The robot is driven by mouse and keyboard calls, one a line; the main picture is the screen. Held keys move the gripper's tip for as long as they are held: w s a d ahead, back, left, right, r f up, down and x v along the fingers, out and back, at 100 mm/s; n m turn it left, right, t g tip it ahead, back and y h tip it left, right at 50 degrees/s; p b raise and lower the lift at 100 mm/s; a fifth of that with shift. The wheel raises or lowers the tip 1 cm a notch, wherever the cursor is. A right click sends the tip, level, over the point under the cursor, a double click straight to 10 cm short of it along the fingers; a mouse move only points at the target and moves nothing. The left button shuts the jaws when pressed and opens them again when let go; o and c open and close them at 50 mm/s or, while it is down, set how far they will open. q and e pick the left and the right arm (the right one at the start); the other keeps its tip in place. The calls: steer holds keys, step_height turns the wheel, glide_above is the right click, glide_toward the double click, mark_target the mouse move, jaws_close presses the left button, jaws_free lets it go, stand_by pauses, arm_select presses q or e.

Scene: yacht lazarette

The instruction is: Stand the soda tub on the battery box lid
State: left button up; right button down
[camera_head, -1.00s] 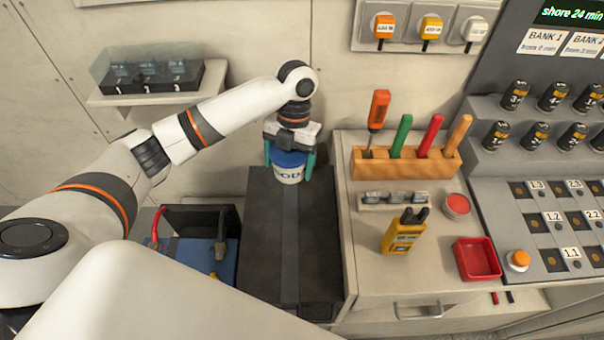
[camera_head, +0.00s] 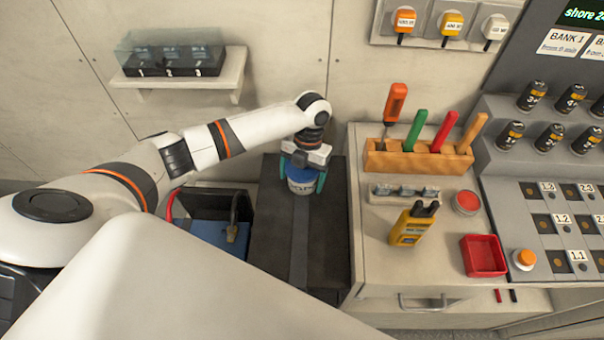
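The soda tub (camera_head: 302,181) is a small blue-and-white tub with partly readable lettering. It is upright at the far part of the black battery box lid (camera_head: 274,233), and whether its base touches the lid is hard to tell. My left gripper (camera_head: 303,170) comes down over the tub from above, with its teal fingers on either side of it, and looks shut on it. My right gripper is not in view.
An open black box with a blue battery (camera_head: 218,238) and cable clamps is left of the lid. A bench to the right carries a wooden tool rack (camera_head: 418,160), a yellow meter (camera_head: 411,225) and a red tray (camera_head: 483,256). A wall shelf (camera_head: 186,84) is at upper left.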

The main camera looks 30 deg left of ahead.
arm_select(q)
steer(key=shift+o, duration=1.1)
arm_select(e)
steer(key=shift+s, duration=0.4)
arm_select(q)
steer(key=shift+r, duration=0.1)
steer(key=b+v, duration=0.2)
steer(key=v, duration=0.9)
steer(key=shift+w, duration=0.15)
steer(key=shift+w+r, duration=0.1)
steer(key=shift+r, duration=0.35)
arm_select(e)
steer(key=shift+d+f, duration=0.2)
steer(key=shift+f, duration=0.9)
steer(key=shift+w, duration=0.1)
